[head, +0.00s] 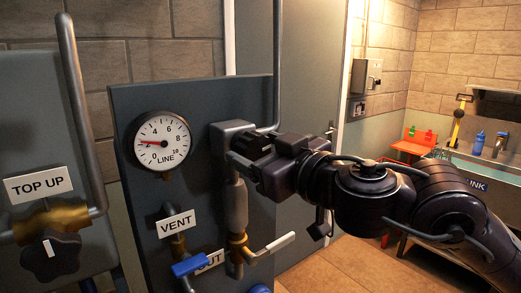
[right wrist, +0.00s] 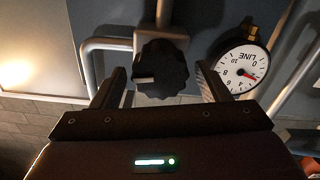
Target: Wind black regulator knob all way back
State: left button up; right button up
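The black regulator knob (right wrist: 162,70) has a lobed rim and a pale mark pointing left in the right wrist view. In the head view the black knob (head: 258,146) sits on the grey regulator body, partly hidden by my gripper. My right gripper (right wrist: 164,84) is open, with one finger on each side of the knob and visible gaps between; it also shows in the head view (head: 248,160). The white LINE gauge (head: 162,141) has its red needle pointing left, a little above 0. My left gripper is not in view.
A second black knob (head: 51,257) sits on the brass valve under the TOP UP sign (head: 39,185). Below the gauge are the VENT sign (head: 176,223), a blue handle (head: 188,265) and a white-tipped lever (head: 272,246). A sink (head: 495,186) stands far right.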

jog(key=c, duration=0.8)
jog(key=shift+n, duration=0.4)
jog(key=n, duration=0.3)
jog(key=shift+f+n, duration=0.1)
jog(key=shift+n, duration=0.3)
jog(key=n+b, duration=0.1)
jog(key=n, duration=0.2)
jog(key=shift+n, duration=0.3)
jog(key=n+b, duration=0.1)
jog(key=n, duration=0.2)
jog(key=shift+a+f+n, duration=0.1)
jog(key=shift+n, duration=0.3)
jog(key=shift+n+b, duration=0.8)
jog(key=shift+n, duration=1)
